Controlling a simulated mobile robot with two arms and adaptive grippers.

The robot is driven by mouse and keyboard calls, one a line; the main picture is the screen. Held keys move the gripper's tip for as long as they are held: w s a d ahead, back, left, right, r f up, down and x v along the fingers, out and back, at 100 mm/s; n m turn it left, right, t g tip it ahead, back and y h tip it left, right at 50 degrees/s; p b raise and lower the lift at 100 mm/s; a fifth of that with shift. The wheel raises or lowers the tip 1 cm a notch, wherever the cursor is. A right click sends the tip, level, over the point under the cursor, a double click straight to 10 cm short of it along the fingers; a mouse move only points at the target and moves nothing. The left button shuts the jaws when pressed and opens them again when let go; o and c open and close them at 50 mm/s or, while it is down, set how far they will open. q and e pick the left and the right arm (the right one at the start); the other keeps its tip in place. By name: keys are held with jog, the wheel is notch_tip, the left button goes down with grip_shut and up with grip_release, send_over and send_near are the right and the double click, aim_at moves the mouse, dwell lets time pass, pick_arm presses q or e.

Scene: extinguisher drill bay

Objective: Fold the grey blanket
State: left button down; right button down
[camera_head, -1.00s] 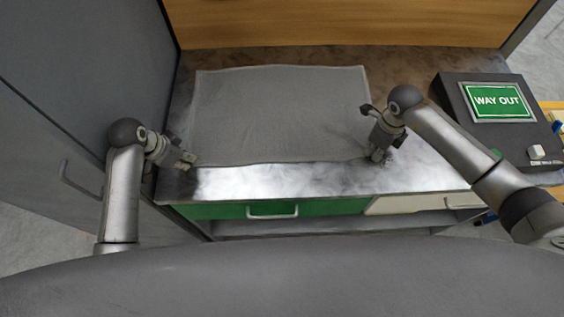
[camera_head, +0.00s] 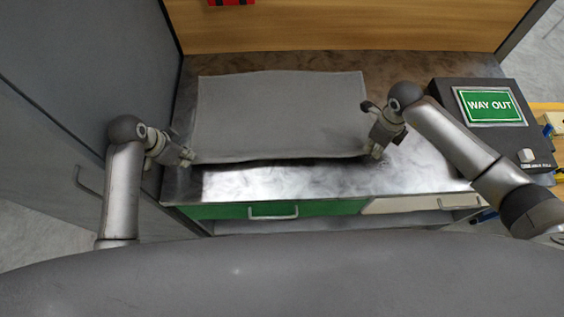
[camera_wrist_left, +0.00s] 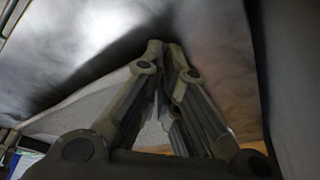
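The grey blanket (camera_head: 280,115) lies spread out on the metal worktop, roughly rectangular. Its near edge is raised a little, with a dark shadow under it. My left gripper (camera_head: 188,157) is at the near left corner. In the left wrist view its fingers (camera_wrist_left: 166,48) are together at the tips, with the blanket (camera_wrist_left: 85,112) running up to them; the pinched cloth itself is mostly hidden. My right gripper (camera_head: 376,151) is at the near right corner, which is raised with it. Its fingertips look closed on the cloth.
The worktop (camera_head: 290,184) is bare in front of the blanket. A dark box with a green WAY OUT sign (camera_head: 490,105) stands at the right. A wooden panel (camera_head: 340,28) is behind, and a grey cabinet (camera_head: 80,70) stands at the left. Green and cream drawers are below the front edge.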

pick_arm(q)
jog(key=shift+r, duration=0.2)
pick_arm(e)
jog(key=shift+r, duration=0.2)
